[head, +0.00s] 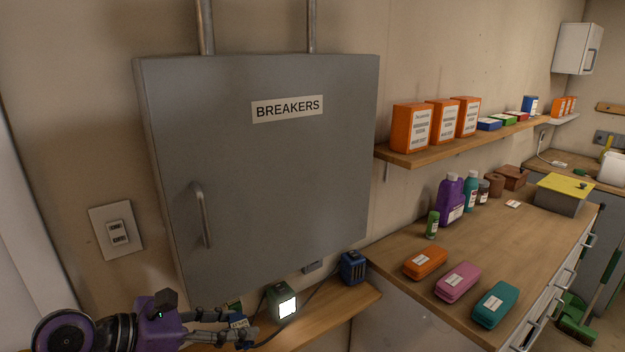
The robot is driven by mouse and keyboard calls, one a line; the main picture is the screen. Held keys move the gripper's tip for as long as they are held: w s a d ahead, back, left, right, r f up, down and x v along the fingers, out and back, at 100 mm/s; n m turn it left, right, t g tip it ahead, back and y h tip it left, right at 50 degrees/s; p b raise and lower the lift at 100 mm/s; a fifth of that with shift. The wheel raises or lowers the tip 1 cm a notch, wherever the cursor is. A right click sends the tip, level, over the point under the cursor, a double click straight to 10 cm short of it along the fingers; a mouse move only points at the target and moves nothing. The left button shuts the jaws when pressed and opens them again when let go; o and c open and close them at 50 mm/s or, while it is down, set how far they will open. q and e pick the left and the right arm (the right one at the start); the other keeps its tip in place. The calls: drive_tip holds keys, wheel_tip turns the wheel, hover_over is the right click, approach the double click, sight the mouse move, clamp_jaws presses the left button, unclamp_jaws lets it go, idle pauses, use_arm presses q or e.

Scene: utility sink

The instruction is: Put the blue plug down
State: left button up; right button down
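My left gripper (246,327) reaches in from the bottom left, low over the small wooden shelf below the breaker cabinet. A dark cable runs from beside the plug along the shelf. The fingers hide part of the plug, and I cannot tell whether it touches the shelf. My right gripper is not in view.
The wooden shelf (335,306) carries a lit green box (281,301) and a dark blue box (352,267). The grey breaker cabinet (260,180) stands above. A counter (480,250) at right holds cases and bottles.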

use_arm(q)
drive_tip(key=shift+s+a+r, duration=0.1)
drive_tip(key=shift+a+r, duration=0.1)
drive_tip(key=shift+a, duration=0.4)
drive_tip(key=shift+a+r, duration=0.15)
drive_tip(key=shift+a, duration=0.45)
